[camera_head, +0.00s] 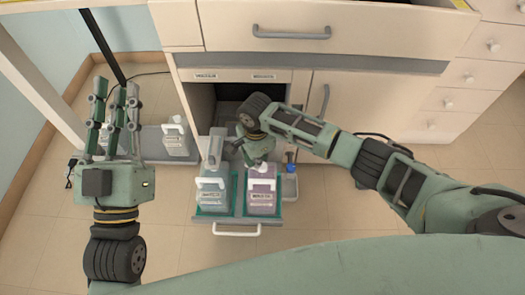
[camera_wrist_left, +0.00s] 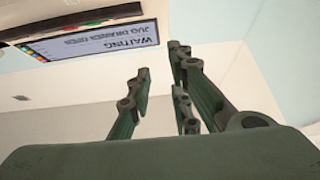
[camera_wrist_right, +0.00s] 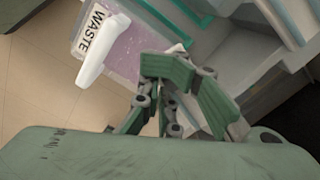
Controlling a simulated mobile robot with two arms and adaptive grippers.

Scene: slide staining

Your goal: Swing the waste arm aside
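A jug labelled WASTE (camera_head: 262,192) with pale purple contents and a white handle stands in the right place of the pulled-out drawer. It also shows in the right wrist view (camera_wrist_right: 120,45). My right gripper (camera_head: 257,152) is right above this jug's top, pointing down. Its fingers are curled together in the right wrist view (camera_wrist_right: 165,95), beside a small pale part at the jug's top. I cannot tell whether anything is between them. The waste arm is not clearly visible; the gripper covers that spot. My left gripper (camera_head: 115,115) is raised at the left, open and empty.
A second jug (camera_head: 211,192) stands left of the waste jug, with a grey upright part (camera_head: 214,148) behind it. The drawer's white handle (camera_head: 237,231) faces me. More jugs (camera_head: 176,138) stand on a floor tray at the left. A screen (camera_wrist_left: 90,42) reads WAITING, JUG DRAWER OPEN.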

